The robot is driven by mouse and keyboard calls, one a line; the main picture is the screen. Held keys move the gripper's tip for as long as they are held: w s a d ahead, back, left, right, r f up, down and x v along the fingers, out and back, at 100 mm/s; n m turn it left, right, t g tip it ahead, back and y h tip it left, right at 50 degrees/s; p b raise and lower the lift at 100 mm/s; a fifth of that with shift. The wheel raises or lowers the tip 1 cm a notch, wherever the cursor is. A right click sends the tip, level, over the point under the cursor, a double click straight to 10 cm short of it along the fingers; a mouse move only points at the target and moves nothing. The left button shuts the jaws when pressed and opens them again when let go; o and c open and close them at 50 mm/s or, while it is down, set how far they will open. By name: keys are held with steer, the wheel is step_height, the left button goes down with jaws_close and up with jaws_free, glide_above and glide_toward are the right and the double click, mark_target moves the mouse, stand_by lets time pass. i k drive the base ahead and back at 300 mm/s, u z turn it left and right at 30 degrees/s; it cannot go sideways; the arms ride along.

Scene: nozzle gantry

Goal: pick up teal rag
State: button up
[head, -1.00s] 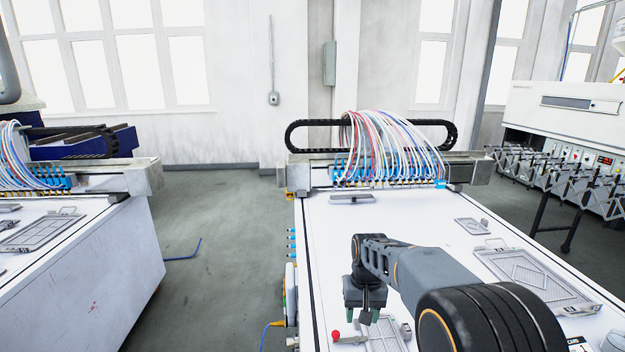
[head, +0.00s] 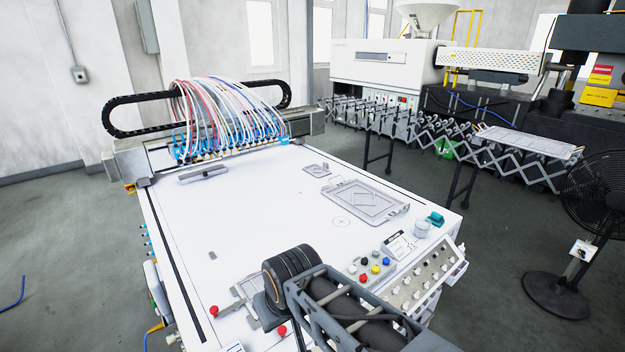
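A small teal item (head: 436,218), seemingly the teal rag, lies near the right edge of the white machine table (head: 265,195), in the head view. It looks bunched up and sits just right of a small white round container (head: 421,229). My arm shows at the bottom centre, over the near part of the table. I cannot make out my gripper's fingers; they are out of sight behind or below the arm. Nothing of mine touches the teal item.
A button panel (head: 372,267) and a sloped knob panel (head: 425,280) lie between my arm and the teal item. A grey framed plate (head: 364,202) lies left of it. A black fan (head: 592,205) stands on the floor at right. The table's middle is mostly clear.

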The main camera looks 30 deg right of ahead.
mark_target(436, 220)
steer(key=k, duration=0.5)
steer(key=u, duration=0.85)
steer(key=i, duration=0.1)
steer(key=z, duration=2.7)
